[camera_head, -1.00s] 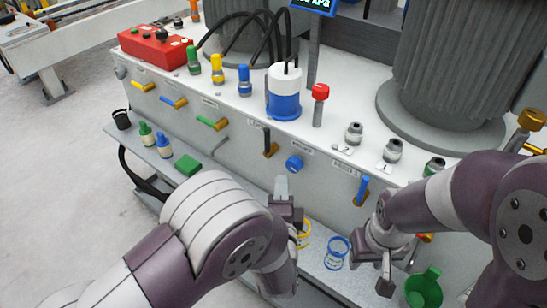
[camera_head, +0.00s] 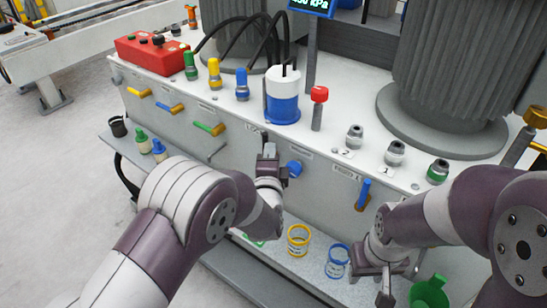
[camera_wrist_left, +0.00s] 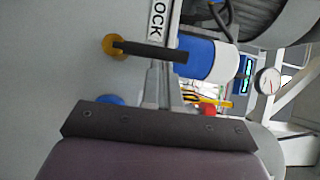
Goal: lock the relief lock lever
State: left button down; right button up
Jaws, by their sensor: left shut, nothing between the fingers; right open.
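The lock lever, a black handle (camera_wrist_left: 150,50) on a gold hub (camera_wrist_left: 113,45), sits beside a label ending in "OCK" (camera_wrist_left: 157,18) in the left wrist view. In the head view its handle (camera_head: 265,137) points up the front panel, and its hub is hidden behind my left gripper. My left gripper (camera_head: 267,155) is shut and empty at the lever; its fingers (camera_wrist_left: 175,85) reach close to the handle, and I cannot tell whether they touch. My right gripper (camera_head: 371,285) is open and empty, low at the right, near the green cup.
A blue knob (camera_head: 294,168) is just right of my left gripper. A blue-handled lever (camera_head: 364,192) is further right. A red-topped post (camera_head: 318,107) stands above.

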pick_arm(q)
jog(key=shift+a+r+n+p, duration=0.2)
jog(key=shift+n+p, duration=0.1)
jog(key=shift+p, duration=0.3)
jog(key=shift+w+g, duration=0.1)
jog(key=shift+g, duration=0.2)
jog(key=n+p, duration=0.1)
jog(key=a+r+n+g+p, duration=0.1)
jog(key=p, duration=0.1)
jog(key=w+p, duration=0.1)
jog(key=p, duration=0.1)
jog(key=shift+a+r+n+g, duration=0.15)
jog(key=shift+a+n+g, duration=0.15)
jog(key=shift+n+g, duration=0.1)
jog(key=w+a+f+n+g+h+p, duration=0.4)
jog(key=a+n+p, duration=0.1)
jog(key=p, duration=0.1)
jog(key=shift+a+n+g, duration=0.15)
jog(key=shift+n+g, duration=0.15)
jog(key=shift+g, duration=0.1)
dwell(0.5)
